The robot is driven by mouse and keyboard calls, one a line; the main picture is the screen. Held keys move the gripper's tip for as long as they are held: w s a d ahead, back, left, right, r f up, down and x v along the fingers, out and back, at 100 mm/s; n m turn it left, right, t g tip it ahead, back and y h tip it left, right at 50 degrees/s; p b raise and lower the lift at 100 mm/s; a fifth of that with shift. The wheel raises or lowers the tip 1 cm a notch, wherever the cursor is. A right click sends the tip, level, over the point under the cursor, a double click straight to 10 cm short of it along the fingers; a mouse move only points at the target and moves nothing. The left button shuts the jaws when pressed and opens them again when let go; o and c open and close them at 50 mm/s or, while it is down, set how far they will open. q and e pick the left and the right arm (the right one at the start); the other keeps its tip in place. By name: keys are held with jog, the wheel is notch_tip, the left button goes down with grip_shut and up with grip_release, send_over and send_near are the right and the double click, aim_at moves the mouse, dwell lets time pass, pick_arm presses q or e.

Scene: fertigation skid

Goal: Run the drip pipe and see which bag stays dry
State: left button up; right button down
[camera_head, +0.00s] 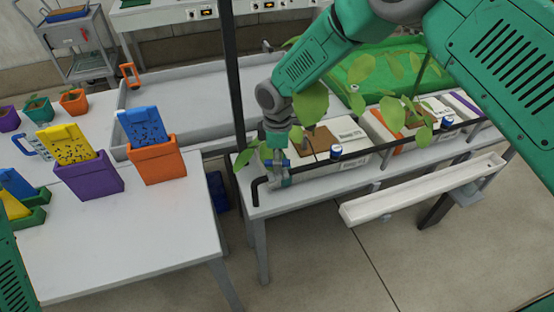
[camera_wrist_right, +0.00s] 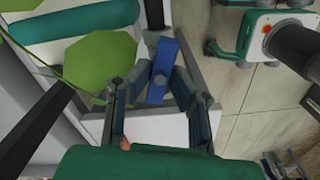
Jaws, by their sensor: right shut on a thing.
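My right gripper (camera_head: 278,172) is at the left end of the black drip pipe (camera_head: 314,164), at the front of the bench. In the wrist view its fingers (camera_wrist_right: 158,92) are closed about a blue lever (camera_wrist_right: 163,70); the exact contact is partly hidden. White grow bags (camera_head: 349,134) with leafy plants (camera_head: 312,103) lie in a row behind the pipe. Small blue-and-white cylinders (camera_head: 336,152) (camera_head: 447,123) sit along the pipe. I cannot see water or tell which bag is wet. My left gripper is out of view.
A white gutter (camera_head: 420,190) juts out in front of the bench (camera_head: 310,190). A table (camera_head: 130,235) at left carries an orange pot (camera_head: 157,163) and a purple pot (camera_head: 90,178). A dark upright post (camera_head: 235,85) stands beside my right arm.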

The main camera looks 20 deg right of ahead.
jog(key=shift+w+r+n, duration=0.25)
jog(key=shift+w+n, duration=0.05)
jog(key=shift+n, duration=0.5)
jog(key=c, duration=1.5)
grip_release()
jog(key=shift+s+f, duration=0.1)
notch_tip(320, 180, up, 12)
jog(key=shift+f, duration=0.1)
